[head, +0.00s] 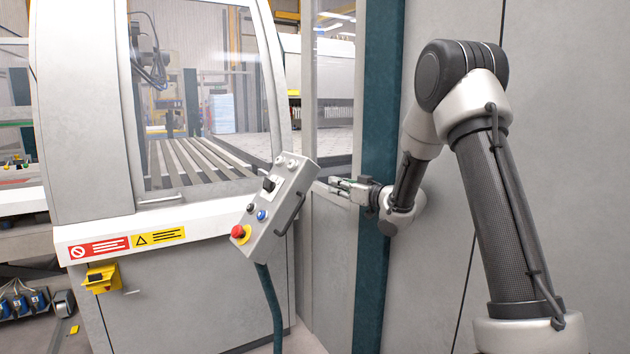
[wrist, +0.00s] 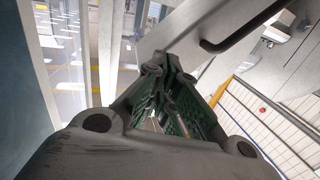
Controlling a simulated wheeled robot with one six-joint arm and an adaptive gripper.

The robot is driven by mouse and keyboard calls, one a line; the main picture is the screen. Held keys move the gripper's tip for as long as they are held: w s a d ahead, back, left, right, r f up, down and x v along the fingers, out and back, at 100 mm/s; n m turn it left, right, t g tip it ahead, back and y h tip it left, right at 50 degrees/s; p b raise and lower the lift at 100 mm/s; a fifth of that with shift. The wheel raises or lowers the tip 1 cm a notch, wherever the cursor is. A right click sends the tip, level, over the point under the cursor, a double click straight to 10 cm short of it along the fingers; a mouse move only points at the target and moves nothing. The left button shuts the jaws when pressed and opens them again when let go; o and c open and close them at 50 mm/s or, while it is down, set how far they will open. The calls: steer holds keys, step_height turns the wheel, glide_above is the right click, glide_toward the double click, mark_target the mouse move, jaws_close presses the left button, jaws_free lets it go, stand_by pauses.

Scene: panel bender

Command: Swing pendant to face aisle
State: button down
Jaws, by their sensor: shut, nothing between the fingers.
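The pendant (head: 275,208) is a tilted light grey control box with a red stop button, a blue button and dark knobs. A dark handle (head: 290,214) runs along its right side, and a dark green cable hangs from its bottom. My gripper (head: 333,184) is shut and empty, just right of the pendant's upper right edge, pointing left. In the wrist view, the pendant's grey side (wrist: 185,28) with its dark handle (wrist: 245,33) lies just beyond my fingertips (wrist: 165,58). I cannot tell whether they touch.
A grey machine cabinet (head: 190,275) with a window and warning labels (head: 130,242) stands behind and left of the pendant. A dark teal post (head: 372,285) and grey panels (head: 425,290) stand close beside my arm. A yellow box (head: 102,277) is fixed low on the cabinet.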

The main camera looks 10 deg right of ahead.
mark_target(314, 180)
steer(key=shift+n, duration=0.3)
steer(key=x, duration=1)
steer(key=shift+a, duration=0.1)
steer(key=shift+w, duration=0.1)
